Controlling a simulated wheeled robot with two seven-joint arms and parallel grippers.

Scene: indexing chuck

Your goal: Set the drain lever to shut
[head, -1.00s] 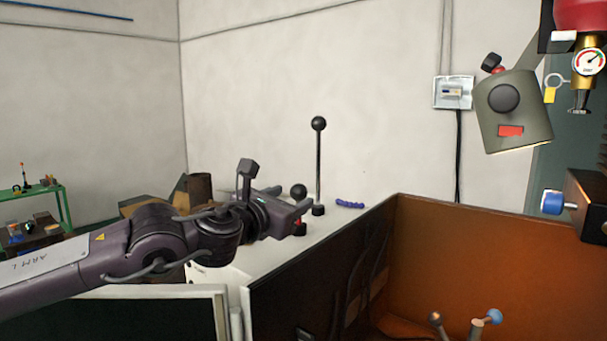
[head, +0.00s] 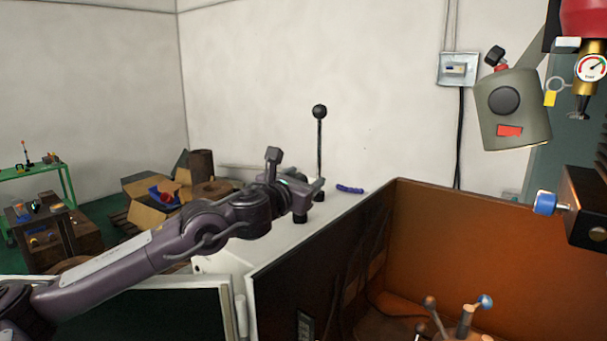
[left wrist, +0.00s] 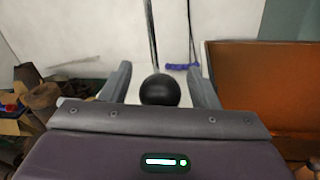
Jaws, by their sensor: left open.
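My left gripper (head: 306,198) is open above the white top (head: 222,262) of the cabinet. In the left wrist view a black ball knob (left wrist: 160,90) sits between its two fingers (left wrist: 160,88), with no clear contact. In the head view the gripper hides this knob and its short lever. A tall lever (head: 320,140) with a black ball on top stands upright just behind the gripper; its rod also shows in the left wrist view (left wrist: 152,40). No readable label tells which one is the drain lever. My right gripper is not in view.
A blue object (head: 349,189) lies on the white top behind the gripper. An open orange-walled bay (head: 480,235) with several small levers (head: 466,318) is at the right. A lamp (head: 512,110) hangs upper right. Boxes (head: 150,195) stand at the left.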

